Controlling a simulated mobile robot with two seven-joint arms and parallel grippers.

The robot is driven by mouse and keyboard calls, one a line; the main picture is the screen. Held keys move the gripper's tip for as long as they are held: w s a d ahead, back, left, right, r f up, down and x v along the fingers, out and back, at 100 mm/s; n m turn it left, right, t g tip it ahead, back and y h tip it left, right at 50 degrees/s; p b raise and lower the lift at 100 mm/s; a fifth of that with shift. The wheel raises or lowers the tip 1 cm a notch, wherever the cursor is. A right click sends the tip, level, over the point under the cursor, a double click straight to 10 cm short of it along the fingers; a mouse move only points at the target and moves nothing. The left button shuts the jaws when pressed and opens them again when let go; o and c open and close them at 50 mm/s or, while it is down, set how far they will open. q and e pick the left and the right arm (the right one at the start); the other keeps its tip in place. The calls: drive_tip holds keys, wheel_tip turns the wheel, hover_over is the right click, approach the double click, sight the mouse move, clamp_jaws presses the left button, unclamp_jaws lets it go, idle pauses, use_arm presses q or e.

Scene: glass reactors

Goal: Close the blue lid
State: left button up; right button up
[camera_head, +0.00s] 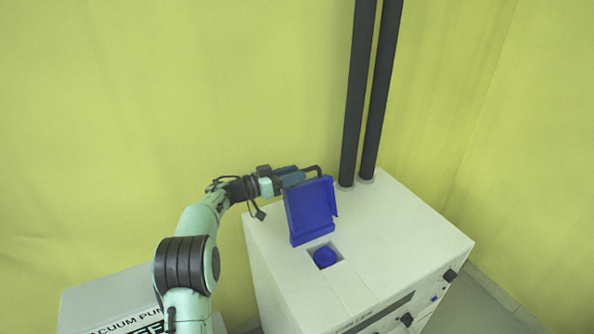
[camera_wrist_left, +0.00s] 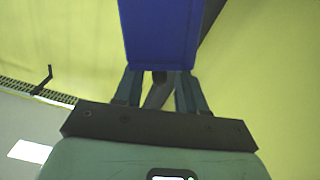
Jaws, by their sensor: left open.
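The blue lid (camera_head: 311,211) stands raised on top of the white cabinet, behind a square recess holding a round blue part (camera_head: 325,257). My left gripper (camera_head: 312,172) is at the lid's upper edge, behind it, and its fingertips are partly hidden by the lid. In the left wrist view the lid (camera_wrist_left: 160,35) fills the top middle, in front of the open fingers (camera_wrist_left: 160,90). I cannot tell whether the fingers touch the lid. My right gripper is in neither view.
The white cabinet (camera_head: 400,235) has knobs on its front. Two dark vertical pipes (camera_head: 370,90) rise from its back, right of the lid. A box labelled vacuum pump (camera_head: 105,295) stands at the lower left. Yellow walls close the back.

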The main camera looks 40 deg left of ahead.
use_arm(q)
drive_tip(key=shift+x, duration=0.8)
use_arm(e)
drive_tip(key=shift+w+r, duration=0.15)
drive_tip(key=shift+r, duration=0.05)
use_arm(q)
drive_tip(key=shift+s, duration=0.1)
clamp_jaws()
